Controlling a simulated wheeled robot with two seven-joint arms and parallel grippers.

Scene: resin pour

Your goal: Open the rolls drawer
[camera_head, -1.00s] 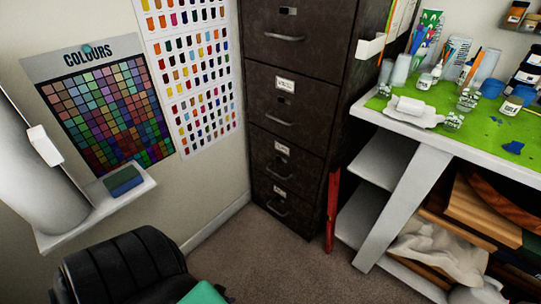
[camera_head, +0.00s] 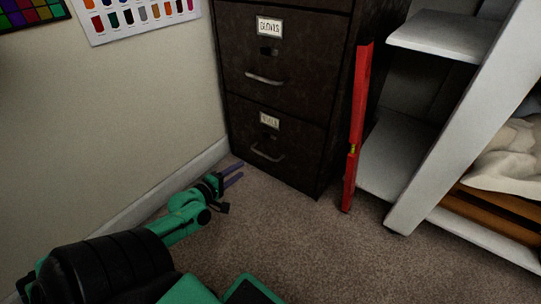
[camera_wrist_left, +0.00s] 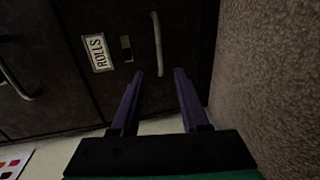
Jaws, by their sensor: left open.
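The rolls drawer (camera_head: 305,152) is the bottom drawer of a dark metal cabinet and is shut, flush with its front. Its label reads ROLLS in the left wrist view (camera_wrist_left: 97,52). Its curved metal handle (camera_head: 267,155) also shows in the left wrist view (camera_wrist_left: 157,45), ahead of the fingertips. My left gripper (camera_head: 240,174) is open and empty, low over the carpet, in front and left of the handle and apart from it. In the left wrist view the purple fingers (camera_wrist_left: 159,74) point at the handle, one toward each side. My right gripper is not in view.
Another closed drawer (camera_head: 290,70) with its own handle is directly above. The wall and white skirting (camera_head: 205,160) run close on the left. A red spirit level (camera_head: 357,110) leans at the cabinet's right, beside white shelving (camera_head: 455,120). The carpet (camera_head: 290,240) in front is clear.

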